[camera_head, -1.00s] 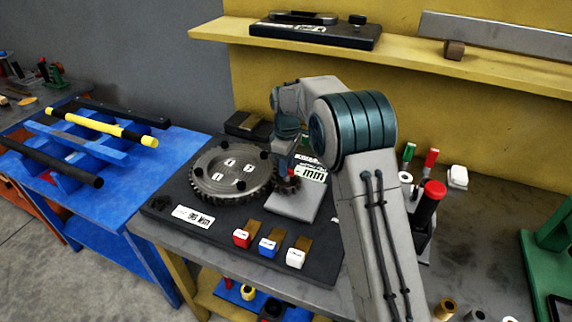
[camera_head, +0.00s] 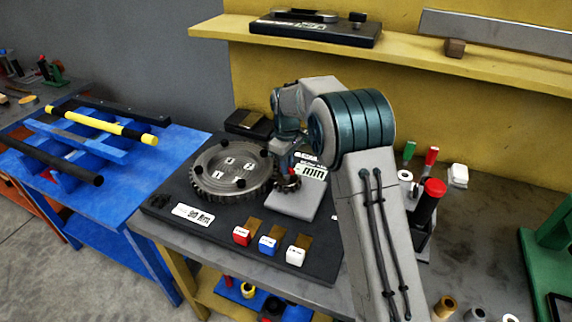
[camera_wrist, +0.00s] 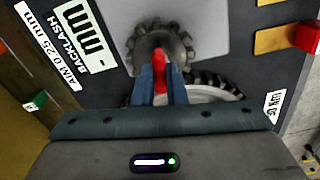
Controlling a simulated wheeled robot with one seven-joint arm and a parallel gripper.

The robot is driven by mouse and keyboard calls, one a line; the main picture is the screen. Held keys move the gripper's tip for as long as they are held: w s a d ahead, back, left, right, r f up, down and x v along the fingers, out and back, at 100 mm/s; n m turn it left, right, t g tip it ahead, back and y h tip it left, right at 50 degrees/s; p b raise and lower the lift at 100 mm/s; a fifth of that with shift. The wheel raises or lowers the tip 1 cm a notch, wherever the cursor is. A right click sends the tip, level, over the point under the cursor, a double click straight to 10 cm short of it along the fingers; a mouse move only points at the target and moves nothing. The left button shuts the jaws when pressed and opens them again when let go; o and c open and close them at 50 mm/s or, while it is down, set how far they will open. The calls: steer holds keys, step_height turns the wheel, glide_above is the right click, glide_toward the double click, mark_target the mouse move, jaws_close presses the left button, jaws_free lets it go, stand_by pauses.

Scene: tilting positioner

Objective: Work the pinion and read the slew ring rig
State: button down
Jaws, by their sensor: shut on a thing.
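The slew ring (camera_head: 232,170) is a large grey toothed disc with number tags on top, lying on a dark base plate (camera_head: 222,226). The small dark pinion (camera_head: 288,183) sits on a light grey block (camera_head: 296,204) at the ring's right; it also shows in the wrist view (camera_wrist: 160,42). My gripper (camera_wrist: 160,75) is over the pinion, shut on a red part (camera_wrist: 159,72) at the pinion's middle. A white display sign reading "mm" (camera_head: 312,172) stands behind; in the wrist view the label reads "BACKLASH - mm" (camera_wrist: 82,35). The ring is partly hidden in the wrist view.
Red (camera_head: 242,236), blue (camera_head: 268,245) and white (camera_head: 296,256) blocks line the plate's front. A red-capped black cylinder (camera_head: 430,205) and green and red handled tools stand right of my arm. A yellow shelf (camera_head: 400,58) crosses behind. A blue rack table is at left.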

steer(key=shift+m, duration=1.2)
steer(key=c, duration=1.5)
jaws_free()
steer(key=shift+o, duration=0.2)
step_height(320, 180, up, 14)
steer(key=b, duration=0.1)
